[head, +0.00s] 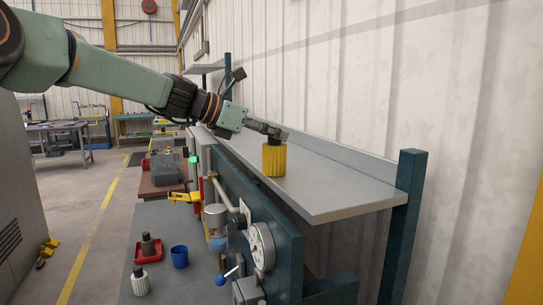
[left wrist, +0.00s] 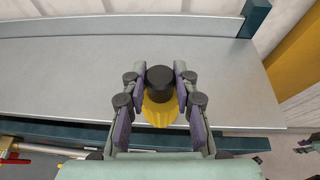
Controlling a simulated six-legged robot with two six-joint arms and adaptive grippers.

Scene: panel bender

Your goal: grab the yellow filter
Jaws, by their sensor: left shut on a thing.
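The yellow filter (head: 274,160) is a ribbed yellow cylinder with a dark top, upright at the grey shelf (head: 330,187). In the left wrist view the filter (left wrist: 160,112) shows its black cap between the two finger pads. My left gripper (head: 272,132) reaches in from the left and is shut on the filter near its top. The left gripper also shows in the left wrist view (left wrist: 159,92), with a finger on each side of the filter. Whether the filter's base touches the shelf is hard to tell.
A dark blue post (head: 403,224) stands at the shelf's right end, with a pale wall behind. Below the shelf are a round gauge (head: 262,247) and pipes. A lower bench holds a blue cup (head: 179,256), a red tray (head: 148,250) and a white ribbed part (head: 140,281).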

